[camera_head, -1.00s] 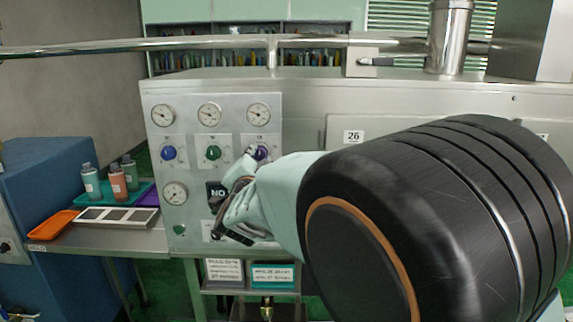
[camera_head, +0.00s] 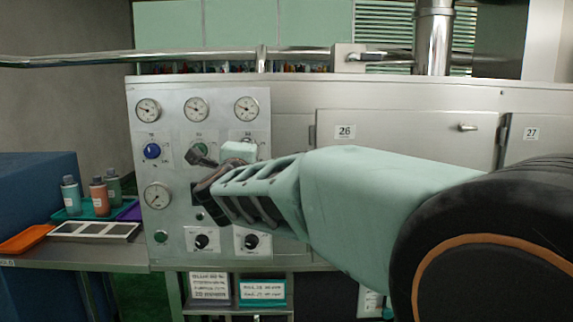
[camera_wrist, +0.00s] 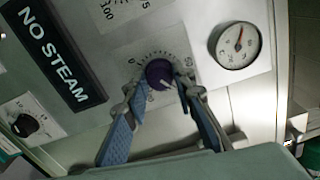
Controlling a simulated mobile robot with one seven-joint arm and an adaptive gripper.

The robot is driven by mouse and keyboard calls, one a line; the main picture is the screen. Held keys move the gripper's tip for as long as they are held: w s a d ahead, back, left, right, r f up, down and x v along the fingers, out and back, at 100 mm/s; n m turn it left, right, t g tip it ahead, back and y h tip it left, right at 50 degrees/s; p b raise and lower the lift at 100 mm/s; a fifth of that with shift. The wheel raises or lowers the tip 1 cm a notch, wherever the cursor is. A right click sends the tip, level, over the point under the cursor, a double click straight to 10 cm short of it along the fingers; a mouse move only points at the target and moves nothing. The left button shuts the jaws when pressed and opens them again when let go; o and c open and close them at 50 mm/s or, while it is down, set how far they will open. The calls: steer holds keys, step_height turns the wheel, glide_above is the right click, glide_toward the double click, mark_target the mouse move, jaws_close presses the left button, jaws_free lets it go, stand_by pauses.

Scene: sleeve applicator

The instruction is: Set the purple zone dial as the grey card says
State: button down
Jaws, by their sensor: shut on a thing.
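The purple zone dial (camera_wrist: 160,73) sits on a white scale plate on the grey panel. My gripper (camera_wrist: 158,88) has its two fingers on either side of the dial and is shut on it in the wrist view. A light pointer mark shows on the dial; its exact reading is too small to tell. In the head view my gripper (camera_head: 222,165) reaches the panel and hides the purple dial. A teal-edged card (camera_head: 263,291) and a white card (camera_head: 209,286) stand under the panel, their text too small to read. I cannot tell which is the grey card.
Gauges (camera_head: 196,109) line the panel top. A NO STEAM sign (camera_wrist: 52,55) is beside the dial. Black knobs (camera_head: 201,242) are below. Bottles (camera_head: 99,197) stand at the left.

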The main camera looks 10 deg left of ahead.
steer(key=shift+m+b, duration=0.55)
steer(key=shift+m, duration=0.25)
steer(key=c, duration=1.6)
jaws_free()
steer(key=shift+v, duration=3.85)
steer(key=shift+r, duration=0.1)
